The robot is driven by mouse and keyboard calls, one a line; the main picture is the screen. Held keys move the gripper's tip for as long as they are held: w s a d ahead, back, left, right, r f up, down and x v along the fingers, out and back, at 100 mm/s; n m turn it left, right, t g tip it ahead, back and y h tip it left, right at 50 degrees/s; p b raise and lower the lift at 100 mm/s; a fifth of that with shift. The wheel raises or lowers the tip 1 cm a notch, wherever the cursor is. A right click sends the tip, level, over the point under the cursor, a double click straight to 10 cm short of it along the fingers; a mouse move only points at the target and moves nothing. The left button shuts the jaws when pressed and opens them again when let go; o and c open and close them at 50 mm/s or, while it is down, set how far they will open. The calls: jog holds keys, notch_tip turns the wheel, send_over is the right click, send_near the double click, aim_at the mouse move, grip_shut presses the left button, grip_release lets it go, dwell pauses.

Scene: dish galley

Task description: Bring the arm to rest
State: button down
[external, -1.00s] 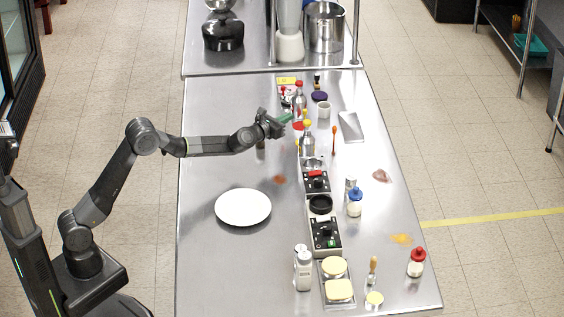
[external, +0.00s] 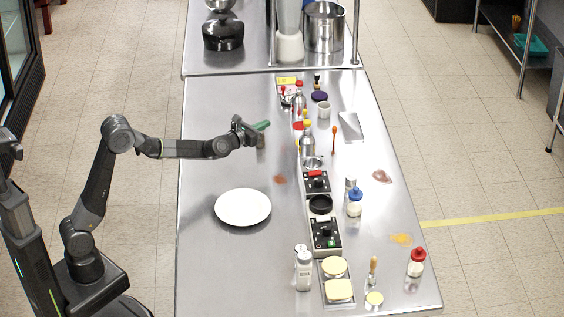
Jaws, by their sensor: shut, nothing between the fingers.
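My gripper (external: 264,125) is in the air over the left-hand part of the steel table, at the end of my partly stretched arm. Its green-tipped fingers are shut and point right, with nothing seen between them. Just below it in the picture, a small dark upright item (external: 261,142) stands on the table, partly hidden by the gripper. I cannot tell how much height there is between them.
A white plate (external: 243,208) lies on the steel table (external: 215,270) nearer the front. Bottles, including a yellow-capped one (external: 307,142), control boxes (external: 325,235) and small dishes line the middle. The table's left strip is mostly clear.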

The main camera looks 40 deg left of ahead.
jog(key=shift+w, duration=0.15)
jog(key=w+d+p, duration=0.4)
jog(key=w+p, duration=0.4)
jog(key=w, duration=0.5)
jog(key=shift+f, duration=0.2)
jog(key=shift+s+d+f, duration=0.1)
jog(key=shift+s, duration=0.05)
